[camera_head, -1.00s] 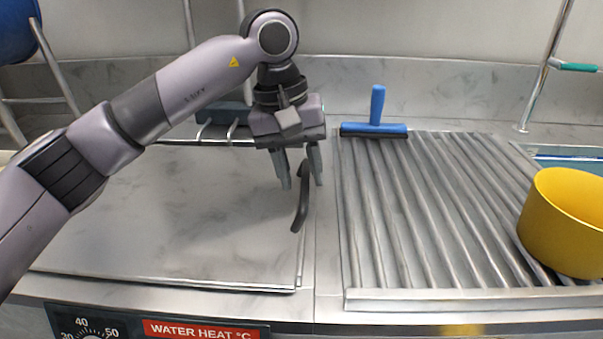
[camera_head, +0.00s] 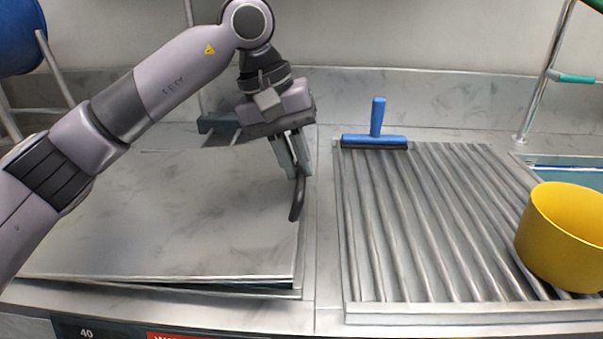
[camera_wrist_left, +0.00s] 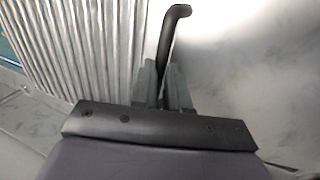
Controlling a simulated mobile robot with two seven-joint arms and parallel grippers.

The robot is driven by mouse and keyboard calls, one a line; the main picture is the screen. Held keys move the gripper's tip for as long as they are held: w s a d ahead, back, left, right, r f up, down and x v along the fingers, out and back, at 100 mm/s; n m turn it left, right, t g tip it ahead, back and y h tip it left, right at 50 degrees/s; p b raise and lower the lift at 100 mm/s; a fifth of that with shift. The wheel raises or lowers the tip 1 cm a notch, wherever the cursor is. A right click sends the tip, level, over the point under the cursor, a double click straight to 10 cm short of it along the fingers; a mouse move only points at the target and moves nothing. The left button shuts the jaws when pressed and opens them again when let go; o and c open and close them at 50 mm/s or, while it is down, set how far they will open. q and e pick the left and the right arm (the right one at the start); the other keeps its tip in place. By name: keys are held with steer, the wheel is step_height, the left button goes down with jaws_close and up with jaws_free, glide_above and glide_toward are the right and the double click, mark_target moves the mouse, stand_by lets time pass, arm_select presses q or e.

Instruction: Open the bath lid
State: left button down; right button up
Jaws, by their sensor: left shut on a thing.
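The bath lid (camera_head: 170,215) is a flat grey metal panel on the left of the counter. Its front edge is slightly raised, with a narrow dark gap below it. A dark curved handle (camera_head: 297,200) stands at the lid's right edge. My left gripper (camera_head: 294,168) is shut on the handle, with the handle's near end sticking out past the fingers. In the left wrist view the handle (camera_wrist_left: 170,40) runs between the two fingers, beside the shiny lid (camera_wrist_left: 245,75). My right gripper is in neither view.
A ribbed metal drainboard (camera_head: 425,225) lies right of the lid, with a blue squeegee (camera_head: 375,138) at its back edge. A yellow bucket (camera_head: 560,240) stands at its right. A blue container (camera_head: 20,35) is at the upper left.

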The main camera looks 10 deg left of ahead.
arm_select(q)
steer(key=s+a+r+h+p, duration=0.1)
steer(key=a+r+h+p, duration=0.1)
steer(key=a+r, duration=0.3)
steer(key=s+a+r+t+h+p, duration=0.1)
steer(key=a+r+h+p, duration=0.2)
steer(key=r, duration=1.1)
steer(key=shift+a+r+h+p, duration=0.15)
steer(key=shift+a+h+p, duration=0.2)
steer(key=shift+a, duration=0.95)
steer(key=shift+s, duration=0.1)
steer(key=c, duration=1.1)
jaws_free()
steer(key=p+v, duration=0.1)
steer(key=v, duration=0.6)
